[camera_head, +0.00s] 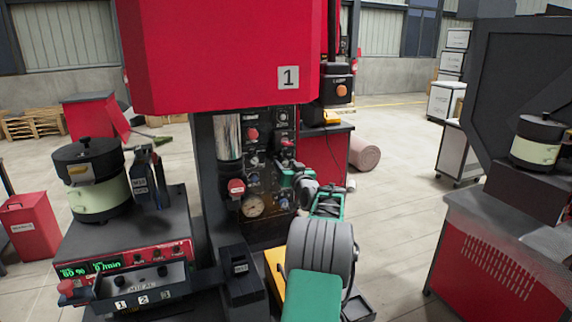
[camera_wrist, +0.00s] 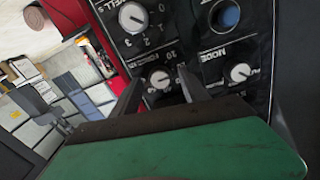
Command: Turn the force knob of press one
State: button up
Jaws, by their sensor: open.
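Press one (camera_head: 215,50) is the red machine with the "1" plate in the head view. Its dark control panel (camera_head: 262,182) carries several knobs, buttons and a gauge. My gripper (camera_head: 291,172) is at the panel's right side. In the wrist view my gripper (camera_wrist: 158,80) is open, with a small white-faced knob (camera_wrist: 160,76) showing between its fingertips. A larger dwell knob (camera_wrist: 133,17) and a mode knob (camera_wrist: 240,72) are nearby.
A blue button (camera_wrist: 228,17) is at the panel's upper right. In the head view a feeder bowl (camera_head: 100,190) stands on a control box at left. An orange-button box (camera_head: 338,88) hangs right of the press. Open floor lies to the right.

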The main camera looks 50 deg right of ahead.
jog(key=shift+c, duration=0.4)
grip_shut()
dwell(0.4)
jog(key=shift+f+m+b, duration=0.2)
jog(key=shift+m+b, duration=0.3)
jog(key=shift+b, duration=0.15)
jog(key=m+b, duration=0.2)
jog(key=m, duration=0.5)
jog(key=shift+r+m+b, duration=0.15)
jog(key=shift+m+b, duration=0.15)
jog(key=shift+b, duration=0.05)
